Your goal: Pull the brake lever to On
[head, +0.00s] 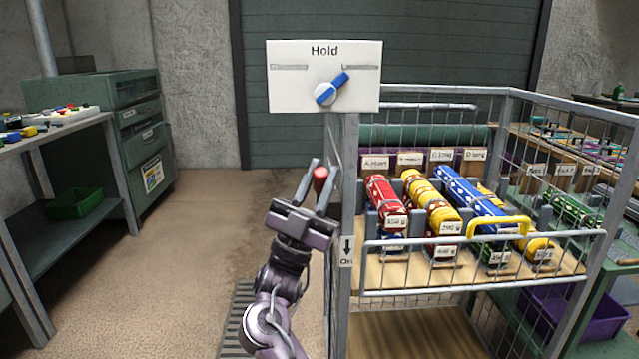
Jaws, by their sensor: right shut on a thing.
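The brake lever shows as a red knob (320,174) at the left side of the wire cart, beside its front-left post. My right gripper (317,185) reaches up from below, with its two fingers on either side of the red knob, shut on it. The rest of the lever is hidden behind the gripper. A small label (346,250) on the post below has a down arrow and the word On, partly cut off. My left gripper is not in view.
A white panel (290,92) marked Hold, with a blue knob (331,88), stands above the post. The cart (480,290) holds red, yellow and blue rolls. A workbench (70,130) stands at left. The floor (190,240) between is clear.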

